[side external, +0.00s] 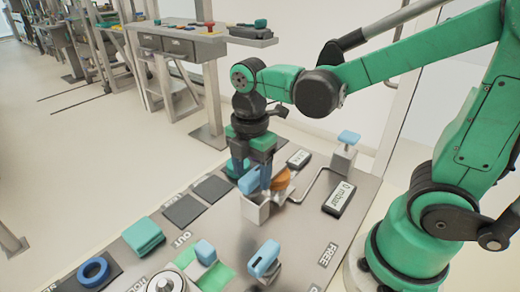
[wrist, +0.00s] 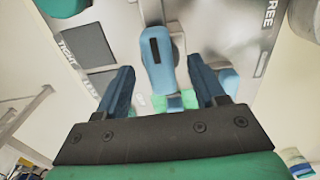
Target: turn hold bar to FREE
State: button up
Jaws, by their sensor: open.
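A light blue handle (wrist: 160,62) with a dark slot lies ahead of and between my fingers in the wrist view, apart from both. In the side view a light blue piece (side external: 250,182) sits under my gripper (side external: 250,172), at a pale block with an orange disc. Another light blue handle (side external: 265,258) on a grey base stands nearer the camera, left of the FREE label (side external: 328,255). I cannot tell for certain which is the hold bar. In the wrist view my gripper (wrist: 160,85) is open and empty, with its dark blue fingers wide apart.
Close by on the grey panel are an orange disc (side external: 281,181), a pressure display (side external: 340,198) and a blue-topped post (side external: 346,145). A teal block (side external: 143,236), a blue ring (side external: 93,271) and a round knob (side external: 165,281) stand toward the front left.

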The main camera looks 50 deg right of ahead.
jog(key=shift+f, duration=0.3)
grip_shut()
dwell(1.3)
